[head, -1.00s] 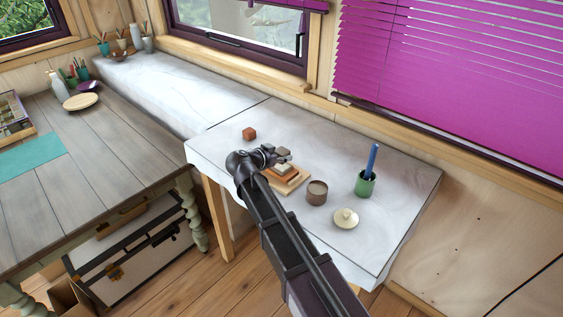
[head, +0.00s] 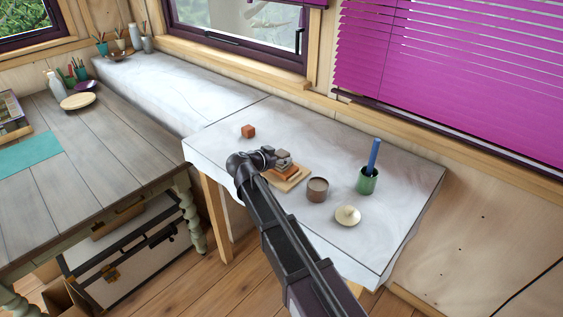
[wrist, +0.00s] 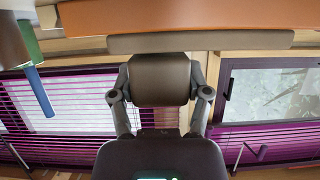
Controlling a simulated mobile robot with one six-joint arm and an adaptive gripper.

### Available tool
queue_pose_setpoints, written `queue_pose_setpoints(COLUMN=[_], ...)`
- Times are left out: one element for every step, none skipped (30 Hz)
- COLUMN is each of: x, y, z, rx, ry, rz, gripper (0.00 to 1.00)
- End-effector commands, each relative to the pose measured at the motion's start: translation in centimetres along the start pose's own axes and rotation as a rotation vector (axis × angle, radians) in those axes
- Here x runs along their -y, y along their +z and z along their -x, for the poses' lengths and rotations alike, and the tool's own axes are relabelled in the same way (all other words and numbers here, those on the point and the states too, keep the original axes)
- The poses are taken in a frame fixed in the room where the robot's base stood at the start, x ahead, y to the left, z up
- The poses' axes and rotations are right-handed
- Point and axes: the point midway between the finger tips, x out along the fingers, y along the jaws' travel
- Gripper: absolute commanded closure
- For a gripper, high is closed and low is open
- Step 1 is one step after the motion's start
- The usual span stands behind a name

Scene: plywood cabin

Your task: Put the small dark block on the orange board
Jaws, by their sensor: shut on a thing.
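My gripper (head: 273,156) is shut on the small dark block (wrist: 160,80), which shows dark brown between the two fingers in the wrist view. It also shows in the head view (head: 283,154). The wrist picture is upside down. The orange board (wrist: 200,17) spans its top edge, with a thin grey-brown slab (wrist: 200,42) on it. The held block is right over this slab, with almost no gap; I cannot tell whether they touch. In the head view, my gripper partly hides the stack, which rests on a light wooden board (head: 299,176).
On the white table (head: 330,145) stand a brown cup (head: 317,191), a green cup (head: 367,183) with a blue stick, and a cream round lidded thing (head: 347,216). A red-brown cube (head: 248,131) lies to the left. The table's back is clear.

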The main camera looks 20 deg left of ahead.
Motion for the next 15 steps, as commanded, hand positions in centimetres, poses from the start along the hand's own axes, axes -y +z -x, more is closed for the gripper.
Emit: queue_pose_setpoints(x=[0.01,0.01,0.02,0.02,0.02,0.02,0.03,0.03,0.03,0.03,0.04,0.03,0.04,0.04,0.05], y=[0.18,0.18,0.17,0.15,0.13,0.12,0.11,0.11,0.11,0.12,0.15,0.24,0.32,0.41,0.50], z=[-0.06,-0.06,-0.05,-0.03,-0.02,-0.01,-0.01,0.00,0.00,0.00,-0.01,-0.04,-0.07,-0.10,-0.13], rx=[0.000,0.000,0.000,0.000,0.000,0.000,0.000,0.000,0.000,0.000,0.000,0.000,0.000,0.000,0.000], ry=[0.000,0.000,0.000,0.000,0.000,0.000,0.000,-0.001,-0.001,-0.001,-0.001,-0.001,-0.001,-0.001,-0.001], rz=[0.000,0.000,0.000,0.000,0.000,0.000,0.000,0.000,0.000,0.000,0.000,0.000,0.000,0.001,0.001], gripper=[0.91,0.91,0.91,0.91,0.91,0.91,0.91,0.91,0.91,0.91,0.91,0.91,0.91,0.91,0.91])
